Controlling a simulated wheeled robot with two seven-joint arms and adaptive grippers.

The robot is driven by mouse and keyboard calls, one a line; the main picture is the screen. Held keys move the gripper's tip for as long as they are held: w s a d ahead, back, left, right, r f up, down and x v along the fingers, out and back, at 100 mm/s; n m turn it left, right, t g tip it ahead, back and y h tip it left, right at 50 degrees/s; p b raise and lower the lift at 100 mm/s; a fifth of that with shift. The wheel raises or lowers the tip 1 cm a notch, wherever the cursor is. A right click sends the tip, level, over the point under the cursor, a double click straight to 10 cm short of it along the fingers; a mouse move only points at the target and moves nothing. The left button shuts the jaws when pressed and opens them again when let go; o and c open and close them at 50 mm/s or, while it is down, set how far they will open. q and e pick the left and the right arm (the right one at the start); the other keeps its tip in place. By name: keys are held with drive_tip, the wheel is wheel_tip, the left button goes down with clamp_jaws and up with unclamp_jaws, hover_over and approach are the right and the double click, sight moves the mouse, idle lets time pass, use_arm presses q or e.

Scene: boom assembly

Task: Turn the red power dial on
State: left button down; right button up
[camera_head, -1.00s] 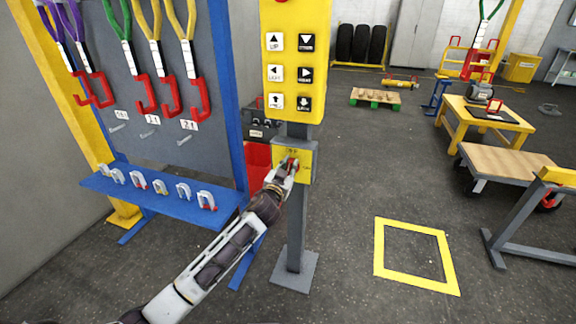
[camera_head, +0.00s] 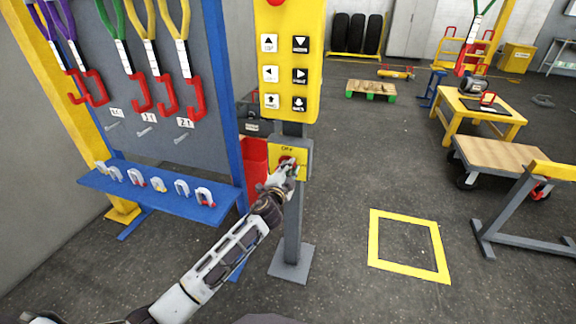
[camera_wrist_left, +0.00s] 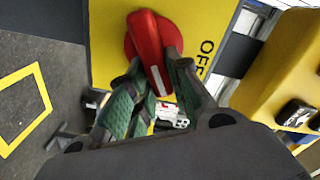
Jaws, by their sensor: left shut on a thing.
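The red power dial (camera_wrist_left: 150,48) sits on a yellow plate (camera_wrist_left: 108,70) marked OFF, seen in the left wrist view. Its bar handle runs nearly top to bottom there, with a white mark on its lower end, about a quarter turn away from the OFF label at the right. My left gripper (camera_wrist_left: 159,75) is shut on the handle, one finger on each side. In the head view, the left gripper (camera_head: 287,170) is at the dial and covers most of it; OFF reads above. My right gripper is not in view.
The plate is on a grey post below a yellow button panel (camera_head: 291,60). A blue-framed rack (camera_head: 226,100) with hanging slings and a shackle shelf (camera_head: 150,203) stands at left. A yellow floor square (camera_head: 374,240) and a wooden-topped cart (camera_head: 497,157) are at right.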

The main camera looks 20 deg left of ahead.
use_arm(q)
drive_tip(key=shift+d+f+m+p, duration=0.1)
drive_tip(key=shift+f+m+p, duration=0.1)
drive_tip(key=shift+m, duration=0.8)
drive_tip(key=shift+d+f+m+p, duration=0.1)
drive_tip(key=shift+f+m+p, duration=0.15)
drive_tip(key=shift+m, duration=0.75)
drive_tip(key=shift+f+m+p, duration=0.15)
drive_tip(key=shift+m+p, duration=0.05)
drive_tip(key=shift+m, duration=0.8)
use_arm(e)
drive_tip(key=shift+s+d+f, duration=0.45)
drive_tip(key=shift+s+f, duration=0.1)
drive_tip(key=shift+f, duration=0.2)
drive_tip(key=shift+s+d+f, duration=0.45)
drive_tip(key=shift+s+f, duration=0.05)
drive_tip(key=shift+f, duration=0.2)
use_arm(q)
drive_tip(key=c, duration=1.3)
unclamp_jaws()
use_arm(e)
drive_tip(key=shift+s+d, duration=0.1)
use_arm(q)
drive_tip(key=shift+s+f, duration=0.1)
drive_tip(key=shift+s, duration=0.1)
drive_tip(key=shift+s+a, duration=0.2)
drive_tip(key=shift+s, duration=5.6)
